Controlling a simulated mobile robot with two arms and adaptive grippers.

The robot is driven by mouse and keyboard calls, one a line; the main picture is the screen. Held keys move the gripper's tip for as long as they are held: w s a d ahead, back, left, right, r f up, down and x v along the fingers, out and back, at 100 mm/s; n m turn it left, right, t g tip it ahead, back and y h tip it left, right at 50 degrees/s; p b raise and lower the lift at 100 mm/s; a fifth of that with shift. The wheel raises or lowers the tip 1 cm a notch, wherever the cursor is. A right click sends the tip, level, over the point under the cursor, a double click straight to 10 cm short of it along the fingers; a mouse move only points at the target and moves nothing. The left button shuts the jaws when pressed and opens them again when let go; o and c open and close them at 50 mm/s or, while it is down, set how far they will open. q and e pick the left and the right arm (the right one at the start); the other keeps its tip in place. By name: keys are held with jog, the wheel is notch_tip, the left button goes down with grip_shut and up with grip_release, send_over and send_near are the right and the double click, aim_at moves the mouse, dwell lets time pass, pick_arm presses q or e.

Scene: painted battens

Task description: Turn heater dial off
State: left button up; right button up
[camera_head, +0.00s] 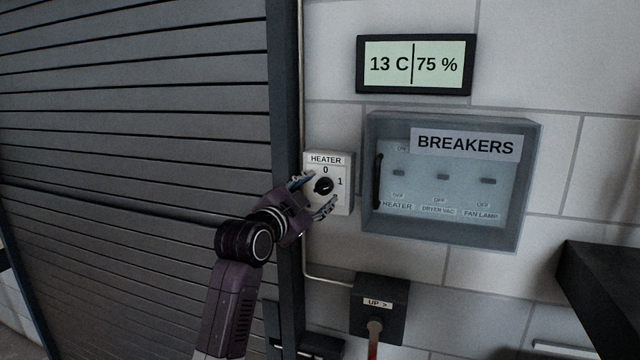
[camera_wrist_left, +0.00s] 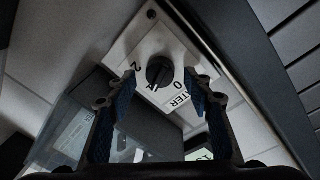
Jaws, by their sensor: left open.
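The heater box (camera_head: 343,198) is a small white plate on the wall, labelled HEATER, with 0 at top and 1 at right. Its black round dial (camera_head: 323,186) also shows in the left wrist view (camera_wrist_left: 159,71), with figures 0 and 2 on either side. The dial's pointer seems to face the lower left there, towards a partly readable mark; its exact setting is unclear. My left gripper (camera_head: 315,194) is open, its blue-padded fingertips (camera_wrist_left: 160,88) on either side of the dial with visible gaps. My right gripper is out of view.
A breaker box (camera_head: 530,180) with a clear cover and handle is right of the heater box. A display (camera_head: 415,65) hangs above it. A dark box labelled UP (camera_head: 393,290) sits below. A grey slatted shutter (camera_head: 130,110) fills the left.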

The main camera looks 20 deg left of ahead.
pick_arm(q)
jog(key=shift+w, duration=0.8)
jog(key=shift+c, duration=0.2)
jog(key=shift+c, duration=1.2)
jog(key=c, duration=0.9)
